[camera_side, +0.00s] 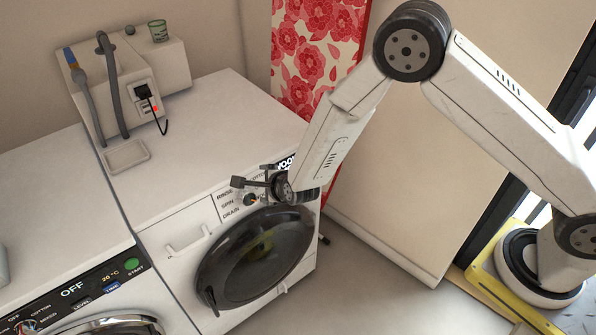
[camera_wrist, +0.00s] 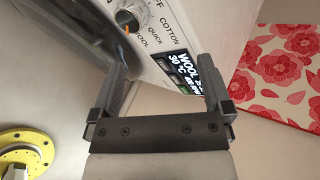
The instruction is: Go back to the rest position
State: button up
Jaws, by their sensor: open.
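My gripper (camera_side: 253,178) is in front of the control panel of the right washing machine (camera_side: 215,110), near its dial (camera_side: 250,200). In the wrist view my gripper (camera_wrist: 165,65) has its two fingers spread apart with nothing between them. The dial (camera_wrist: 130,18) shows there beyond the left finger, with an orange mark and the words COTTON, QUICK and WOOL around it. The display (camera_wrist: 187,72) reads WOOL and 30 °C, partly covered by the right finger. My wrist hides part of the panel in the side view.
The round dark door (camera_side: 255,255) is shut below my gripper. A drawer handle (camera_side: 188,243) sticks out left of it. A second washing machine (camera_side: 75,285) stands at left. A red floral panel (camera_side: 315,50) stands behind my arm. The floor at right is partly clear.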

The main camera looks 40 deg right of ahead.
jog(key=s+d+r+n+g+y, duration=0.1)
jog(key=s+d+r+n+g, duration=0.3)
jog(key=s+d+r+n, duration=0.65)
jog(key=s+d+r+n+g, duration=0.1)
jog(key=s+d+n+g, duration=0.1)
jog(key=s+n, duration=0.4)
jog(key=s+d+r+n+g, duration=0.2)
jog(key=s+d+n, duration=0.1)
jog(key=s+n, duration=0.3)
jog(key=shift+s+d+r+n, duration=0.15)
jog(key=shift+s+d+n, duration=0.25)
jog(key=shift+s, duration=0.25)
